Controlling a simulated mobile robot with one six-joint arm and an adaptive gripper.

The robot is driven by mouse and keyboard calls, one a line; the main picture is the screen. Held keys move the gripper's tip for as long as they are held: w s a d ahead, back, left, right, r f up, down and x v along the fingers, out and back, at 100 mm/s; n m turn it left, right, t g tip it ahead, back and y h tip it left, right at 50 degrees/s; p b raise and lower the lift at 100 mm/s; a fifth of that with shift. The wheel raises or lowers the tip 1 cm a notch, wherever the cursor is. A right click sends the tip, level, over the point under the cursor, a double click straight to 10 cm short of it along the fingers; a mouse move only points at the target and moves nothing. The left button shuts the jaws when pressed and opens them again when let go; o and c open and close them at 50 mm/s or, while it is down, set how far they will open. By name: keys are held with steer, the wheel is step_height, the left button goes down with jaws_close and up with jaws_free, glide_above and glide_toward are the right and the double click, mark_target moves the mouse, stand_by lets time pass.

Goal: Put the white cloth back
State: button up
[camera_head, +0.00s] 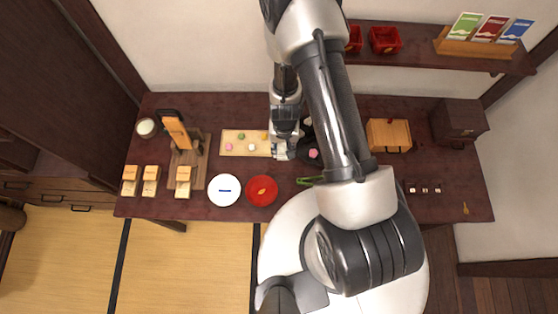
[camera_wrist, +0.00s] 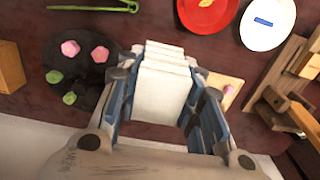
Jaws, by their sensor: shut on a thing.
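The white cloth (camera_wrist: 163,85) is a folded stack with layered edges, seen between the fingers in the wrist view. My gripper (camera_wrist: 168,78) is shut on it, with a finger on each side. In the head view my gripper (camera_head: 282,150) points down over the back middle of the table, between the pale sweets board and the black plate. The cloth is mostly hidden there by the gripper. I cannot tell whether the cloth touches the table.
The pale board (camera_head: 234,150) with sweets is left of the gripper; the black plate (camera_wrist: 98,72) with sweets is on its other side. A white plate (camera_head: 224,199), red plate (camera_head: 262,200) and green tongs (camera_head: 310,181) lie nearer the front. A wooden box (camera_head: 388,135) stands right.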

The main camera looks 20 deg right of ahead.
step_height(320, 180, down, 20)
steer(key=b, duration=1.9)
steer(key=shift+b, duration=0.35)
steer(key=shift+s, duration=0.1)
steer(key=shift+f, duration=0.15)
steer(key=o, duration=1)
steer(key=shift+o, duration=0.2)
steer(key=shift+r, duration=0.2)
